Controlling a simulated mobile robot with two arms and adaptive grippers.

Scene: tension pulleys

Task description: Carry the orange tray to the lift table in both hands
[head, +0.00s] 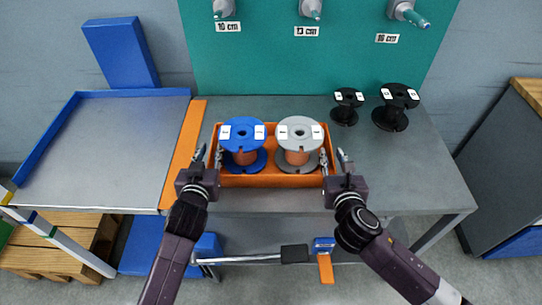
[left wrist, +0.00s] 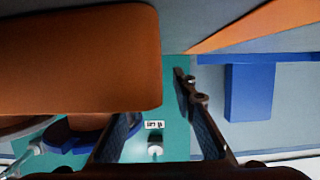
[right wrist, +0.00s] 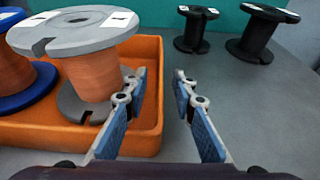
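The orange tray (head: 270,181) rests on the grey workbench and holds a blue spool (head: 243,133) and a grey spool (head: 300,132), both wound with copper. The lift table (head: 105,150), with a grey top and blue rim, stands to its left. My left gripper (head: 209,156) is open at the tray's left end, one finger inside the wall and one outside. In the left wrist view the tray (left wrist: 80,60) fills the upper left. My right gripper (head: 334,158) is open at the right end; in the right wrist view its fingers (right wrist: 158,85) stand either side of the tray's end wall.
Two black spools (head: 346,106) (head: 397,106) stand on the bench at the back right. An orange strip (head: 184,155) lies between bench and lift table. A teal panel (head: 300,70) with labelled pegs rises behind. The bench (head: 405,180) is clear at the front right.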

